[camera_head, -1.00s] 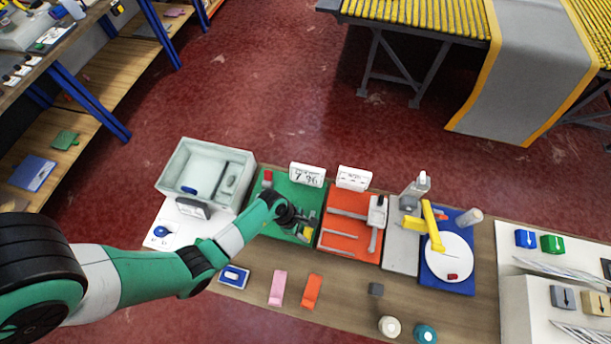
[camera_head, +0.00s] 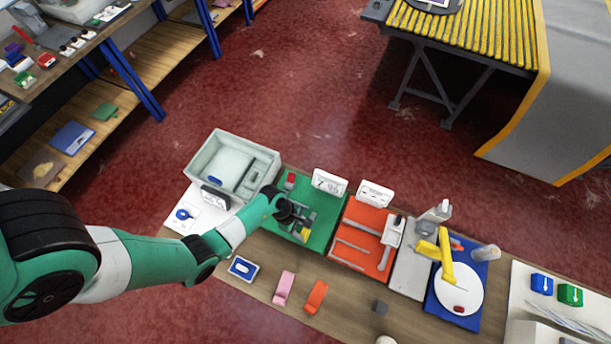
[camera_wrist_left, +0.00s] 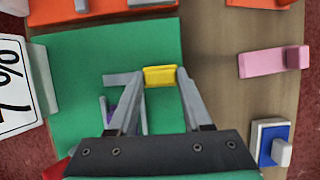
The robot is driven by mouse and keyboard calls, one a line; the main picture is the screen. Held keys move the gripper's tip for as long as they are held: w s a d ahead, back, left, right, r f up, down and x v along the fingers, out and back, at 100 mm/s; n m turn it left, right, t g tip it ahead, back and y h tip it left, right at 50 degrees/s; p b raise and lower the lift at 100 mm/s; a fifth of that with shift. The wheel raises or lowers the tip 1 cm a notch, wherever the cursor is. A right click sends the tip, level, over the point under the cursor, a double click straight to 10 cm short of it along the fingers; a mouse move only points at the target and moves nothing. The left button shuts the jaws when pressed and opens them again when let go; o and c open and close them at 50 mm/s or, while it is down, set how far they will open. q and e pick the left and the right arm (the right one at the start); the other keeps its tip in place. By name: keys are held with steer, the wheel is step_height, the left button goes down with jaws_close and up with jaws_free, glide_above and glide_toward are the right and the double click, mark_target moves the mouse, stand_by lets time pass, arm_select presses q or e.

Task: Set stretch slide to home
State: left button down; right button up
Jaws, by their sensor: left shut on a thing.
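The green board (camera_head: 322,229) lies on the bench and carries a yellow block (camera_head: 304,235), grey bars and a small red piece (camera_head: 291,179). I take the yellow block to be the stretch slide's grip. My left gripper (camera_head: 302,224) is low over the board. In the left wrist view, its two fingers (camera_wrist_left: 158,78) are shut on the yellow block (camera_wrist_left: 160,76), one on each side. A grey bar and a small purple piece (camera_wrist_left: 112,112) show partly behind the fingers. A white sign (camera_head: 329,182) with dark characters stands at the board's back edge. My right gripper is not in view.
An orange board (camera_head: 364,259) with grey bars stands right of the green one, with a blue board (camera_head: 474,318) beyond. A pale bin (camera_head: 212,151) is at the left. Pink (camera_head: 284,288) and orange (camera_head: 316,297) pieces lie in front.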

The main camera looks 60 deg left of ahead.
arm_select(q)
steer(key=shift+c, duration=1.6)
jaws_free()
steer(key=shift+s+a, duration=0.15)
steer(key=shift+r, duration=0.1)
steer(key=p+v, duration=0.3)
steer(key=v, duration=0.8)
steer(key=shift+r+p, duration=0.25)
steer(key=shift+p, duration=0.1)
steer(key=shift+s, duration=0.1)
